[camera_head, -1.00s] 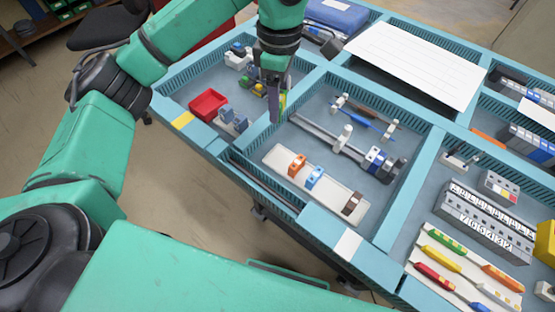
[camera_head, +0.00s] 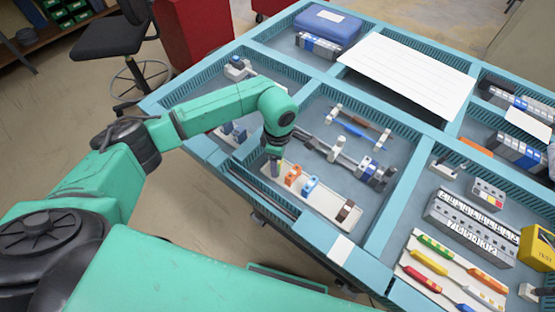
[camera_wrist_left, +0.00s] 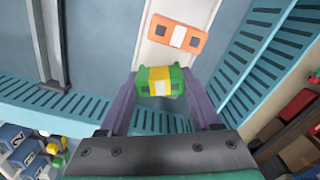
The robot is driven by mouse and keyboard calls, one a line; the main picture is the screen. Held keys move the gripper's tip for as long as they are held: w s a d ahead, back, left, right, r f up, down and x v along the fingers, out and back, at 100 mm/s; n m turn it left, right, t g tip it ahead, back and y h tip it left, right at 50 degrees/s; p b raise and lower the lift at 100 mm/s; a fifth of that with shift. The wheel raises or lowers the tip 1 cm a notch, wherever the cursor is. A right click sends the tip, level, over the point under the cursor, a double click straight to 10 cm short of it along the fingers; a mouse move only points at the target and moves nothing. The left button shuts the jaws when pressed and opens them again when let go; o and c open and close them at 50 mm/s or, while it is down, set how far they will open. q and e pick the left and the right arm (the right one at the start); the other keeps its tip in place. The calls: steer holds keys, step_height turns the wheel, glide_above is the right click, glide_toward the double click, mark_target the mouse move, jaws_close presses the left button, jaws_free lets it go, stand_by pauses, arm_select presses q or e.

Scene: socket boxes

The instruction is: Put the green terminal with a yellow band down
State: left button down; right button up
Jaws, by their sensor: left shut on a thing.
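My left gripper (camera_head: 275,170) is shut on the green terminal with a yellow band (camera_wrist_left: 158,80), as the left wrist view shows. It points down at the left end of a white strip (camera_head: 330,200) in the middle compartment. The terminal is hidden by the gripper in the head view. In the wrist view it sits between both fingers, in line with the orange terminal (camera_wrist_left: 177,34) and a small gap from it. I cannot tell whether it touches the strip. My right gripper is not in view.
The orange terminal also shows in the head view (camera_head: 293,176), with a blue terminal (camera_head: 310,187) and a brown one (camera_head: 347,210) along the strip. Teal compartment walls (camera_head: 315,232) stand close to the strip. A grey rail (camera_head: 325,148) lies behind it.

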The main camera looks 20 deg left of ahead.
arm_select(q)
steer(key=shift+f, duration=0.2)
steer(key=shift+c, duration=0.7)
jaws_free()
steer(key=shift+r, duration=0.1)
steer(key=shift+o, duration=0.2)
steer(key=shift+r, duration=0.15)
step_height(320, 180, up, 12)
steer(key=b, duration=0.2)
